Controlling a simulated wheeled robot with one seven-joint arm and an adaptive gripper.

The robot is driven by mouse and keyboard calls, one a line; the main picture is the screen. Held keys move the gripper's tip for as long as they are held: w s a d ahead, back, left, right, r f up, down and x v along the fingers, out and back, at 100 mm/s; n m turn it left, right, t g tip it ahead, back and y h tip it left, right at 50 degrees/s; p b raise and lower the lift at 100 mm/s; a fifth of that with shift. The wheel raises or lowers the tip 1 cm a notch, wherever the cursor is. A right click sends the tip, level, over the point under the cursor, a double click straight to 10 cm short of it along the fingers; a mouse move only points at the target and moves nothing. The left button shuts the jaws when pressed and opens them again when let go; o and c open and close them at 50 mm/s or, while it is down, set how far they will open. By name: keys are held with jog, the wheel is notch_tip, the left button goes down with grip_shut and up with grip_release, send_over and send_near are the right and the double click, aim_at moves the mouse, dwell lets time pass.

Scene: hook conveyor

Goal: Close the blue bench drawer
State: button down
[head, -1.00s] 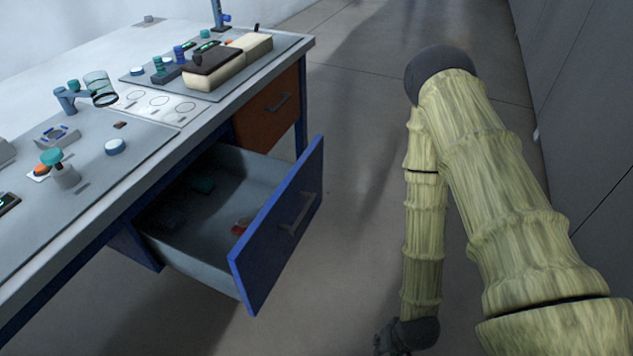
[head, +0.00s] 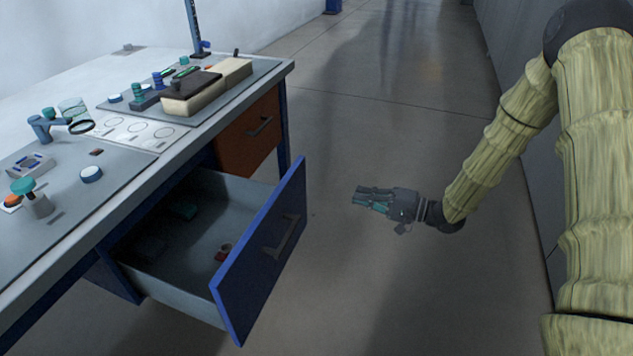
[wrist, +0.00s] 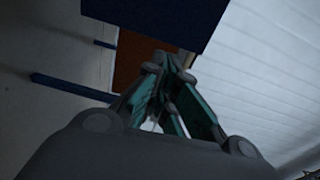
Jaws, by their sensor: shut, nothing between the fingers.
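The blue bench drawer (head: 262,258) stands pulled out of the bench, its blue front facing right with a dark bar handle (head: 281,238).
The bench top (head: 150,165) holds several small parts, a clear cup (head: 73,112) and a cream-and-dark block (head: 192,92). An orange-brown drawer (head: 248,133) beyond is shut. Grey cabinets line the right; the floor (head: 350,270) between is clear.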

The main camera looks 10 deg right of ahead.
jog(key=r+b+x, duration=0.1)
jog(key=b+x, duration=0.1)
jog(key=x, duration=1.1)
jog(key=shift+a+r+y, duration=0.25)
jog(key=shift+r+y, duration=0.05)
jog(key=shift+w+a, duration=0.1)
